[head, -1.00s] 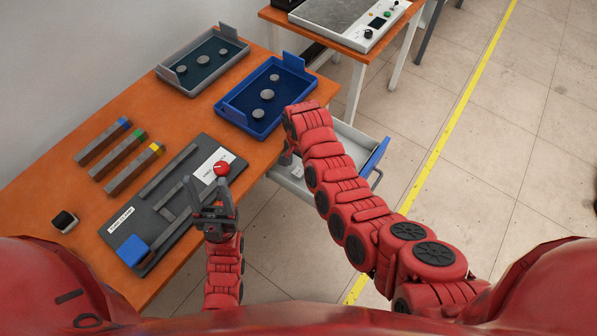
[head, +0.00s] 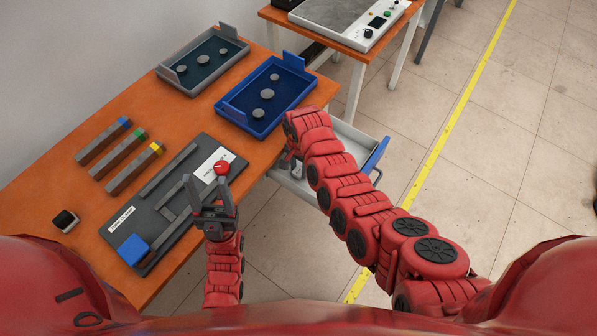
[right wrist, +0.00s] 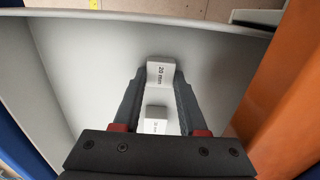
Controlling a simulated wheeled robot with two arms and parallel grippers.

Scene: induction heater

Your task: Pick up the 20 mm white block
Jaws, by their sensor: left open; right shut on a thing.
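The 20 mm white block (right wrist: 162,74), labelled "20 mm", is between the fingertips of my right gripper (right wrist: 160,82) in the right wrist view. The gripper is shut on it, over the inside of a grey drawer (right wrist: 215,60). Whether the block touches the drawer floor, I cannot tell. A second, smaller white block (right wrist: 155,112) shows further back between the fingers; its label is too small to read surely. In the head view my right arm mostly hides the drawer and the blocks. My left gripper (head: 209,187) is open and empty over the dark clamp board (head: 150,200).
A blue tray (head: 240,118) and a grey tray (head: 172,82) stand at the back. Several colour-tipped bars (head: 125,172) and a small black block (head: 65,221) lie left.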

